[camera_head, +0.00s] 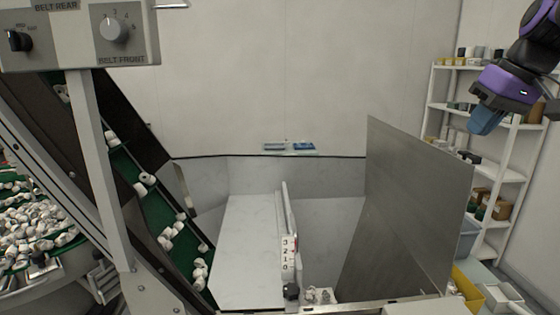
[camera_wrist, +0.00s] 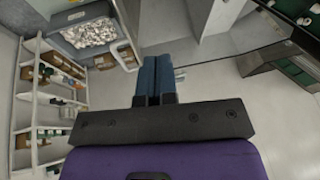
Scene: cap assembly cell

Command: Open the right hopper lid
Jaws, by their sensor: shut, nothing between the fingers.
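The right hopper lid (camera_head: 412,215) is a large grey metal panel in the head view. It stands steeply upright at the right side of the hopper. The right hopper compartment (camera_head: 328,222) shows pale inner walls to its left; the lid hides part of it. My gripper (camera_head: 485,122) is at the upper right, above and to the right of the lid, apart from it. Its blue fingers are together and empty, and they also show in the wrist view (camera_wrist: 154,78).
A divider (camera_head: 287,235) with a number scale separates the compartments. The green belt (camera_head: 160,215) with white caps is at left, under the control panel (camera_head: 80,35). A white shelf (camera_head: 500,175) stands behind my gripper. The wrist view shows a grey bin of white pieces (camera_wrist: 90,32).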

